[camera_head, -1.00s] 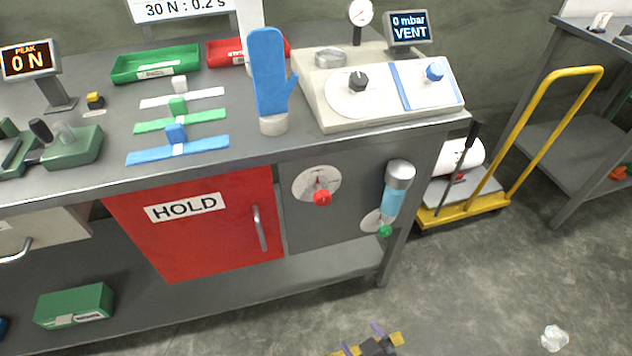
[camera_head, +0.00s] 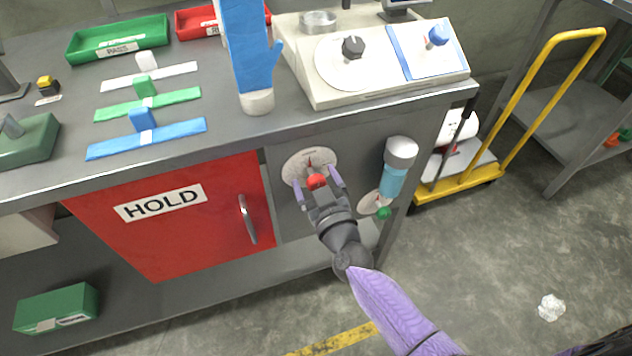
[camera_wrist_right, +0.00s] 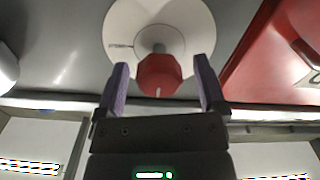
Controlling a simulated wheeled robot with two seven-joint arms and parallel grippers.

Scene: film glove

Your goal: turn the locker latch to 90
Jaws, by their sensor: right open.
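The locker latch is a red knob (camera_head: 316,181) on a round pale dial (camera_head: 296,163), set in the grey panel right of the red locker door (camera_head: 165,222). My right gripper (camera_head: 319,190) is open, with its purple fingers on either side of the red knob. In the right wrist view the red knob (camera_wrist_right: 159,73) lies between the spread fingertips of the right gripper (camera_wrist_right: 160,80), with gaps to both fingers. The pale dial (camera_wrist_right: 190,22) is behind it. Part of the dial's markings is hidden in the head view. My left gripper is not in view.
A door handle (camera_head: 247,219) is left of the dial. A clear-blue cylinder (camera_head: 392,182) with a green knob (camera_head: 383,213) is close on the right. The bench top (camera_head: 215,145) overhangs above. A yellow trolley (camera_head: 540,100) stands farther right.

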